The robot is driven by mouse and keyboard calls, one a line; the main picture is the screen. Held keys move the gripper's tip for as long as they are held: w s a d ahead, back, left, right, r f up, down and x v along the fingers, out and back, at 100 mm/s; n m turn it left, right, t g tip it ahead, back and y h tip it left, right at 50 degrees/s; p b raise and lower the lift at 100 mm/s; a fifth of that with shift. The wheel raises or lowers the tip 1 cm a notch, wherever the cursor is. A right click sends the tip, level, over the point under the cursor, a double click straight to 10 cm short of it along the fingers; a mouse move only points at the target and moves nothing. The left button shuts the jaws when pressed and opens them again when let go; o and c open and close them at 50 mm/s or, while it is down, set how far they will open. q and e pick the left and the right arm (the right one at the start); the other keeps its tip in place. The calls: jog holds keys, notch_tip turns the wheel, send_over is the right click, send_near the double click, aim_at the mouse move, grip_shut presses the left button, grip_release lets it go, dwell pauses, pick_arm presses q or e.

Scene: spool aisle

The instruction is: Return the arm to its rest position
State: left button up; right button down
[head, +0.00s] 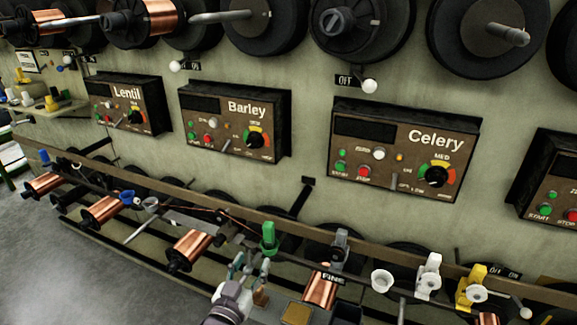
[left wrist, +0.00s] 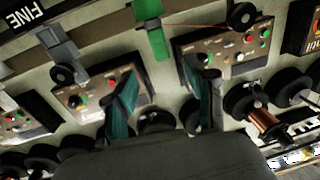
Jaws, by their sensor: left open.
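My left gripper (head: 250,268) is at the lower middle of the head view, in front of the lower rail. Its two teal fingers stand apart with nothing visible between them. It also shows in the left wrist view (left wrist: 162,92), fingers spread and empty, with the picture turned over. A green clip-like part (head: 268,238) on the rail is just beyond the fingertips in the head view. It hangs from the top of the left wrist view (left wrist: 152,30). I cannot tell whether the fingers touch it. My right gripper is not in view.
Control boxes labelled Lentil (head: 127,103), Barley (head: 233,120) and Celery (head: 404,150) line the wall. Copper spools (head: 188,248) and the lower rail (head: 330,243) run below. A grey guide (head: 341,247) and a white one (head: 428,275) stand right of the gripper. Open floor (head: 50,260) lies left.

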pick_arm(q)
jog(key=s+a+f+g+y, duration=0.1)
jog(key=s+a+f+g, duration=0.3)
jog(key=s, duration=0.6)
jog(key=s+a+f+g+y, duration=0.25)
jog(key=s+g, duration=0.25)
jog(key=s, duration=0.4)
jog(key=s+a+f+g, duration=0.2)
jog(key=s+f+g, duration=0.25)
jog(key=s, duration=0.55)
notch_tip(320, 180, down, 26)
jog(key=s+g, duration=0.2)
jog(key=s, duration=0.1)
jog(key=s+a+p, duration=0.3)
jog(key=s+p, duration=1.3)
jog(key=shift+r+g, duration=0.2)
jog(key=shift+g, duration=0.25)
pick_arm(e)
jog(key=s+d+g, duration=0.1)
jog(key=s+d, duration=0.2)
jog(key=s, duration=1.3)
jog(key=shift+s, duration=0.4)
pick_arm(q)
jog(key=shift+a+y, duration=0.1)
jog(key=shift+y, duration=0.15)
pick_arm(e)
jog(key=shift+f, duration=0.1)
